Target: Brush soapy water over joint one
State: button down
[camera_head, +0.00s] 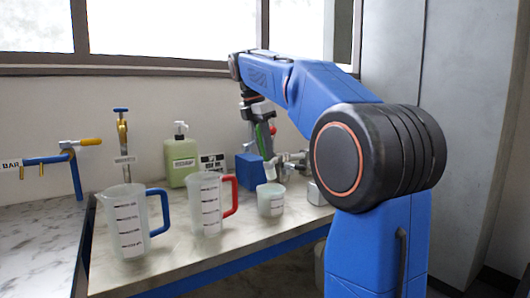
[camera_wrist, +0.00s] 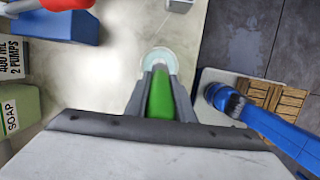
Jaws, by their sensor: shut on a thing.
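My gripper (camera_head: 264,143) is shut on a green-handled brush (camera_wrist: 160,97), which points down in its jaws. In the head view the brush's pale end (camera_head: 270,172) hangs at or just above the mouth of a small clear cup (camera_head: 271,204). In the wrist view the cup's round rim (camera_wrist: 158,56) shows beyond the handle. The bristles and any liquid are too small to make out. Metal fittings (camera_head: 291,157) stand behind the cup, partly hidden by my arm. I cannot tell which is joint one.
A green soap bottle (camera_head: 181,161) and a sign (camera_head: 212,162) stand at the back of the bench. A red-handled jug (camera_head: 206,207) and a blue-handled jug (camera_head: 127,225) stand left of the cup. A blue block (camera_head: 250,170) is behind it. A blue valve stand (camera_head: 66,160) is far left.

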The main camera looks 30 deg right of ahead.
aim_at(265, 163)
dwell(0.6)
jog(key=shift+d+v, duration=0.25)
jog(key=shift+v, duration=0.7)
jog(key=shift+d+v, duration=0.2)
jog(key=shift+v, duration=0.8)
jog(key=shift+r, duration=0.1)
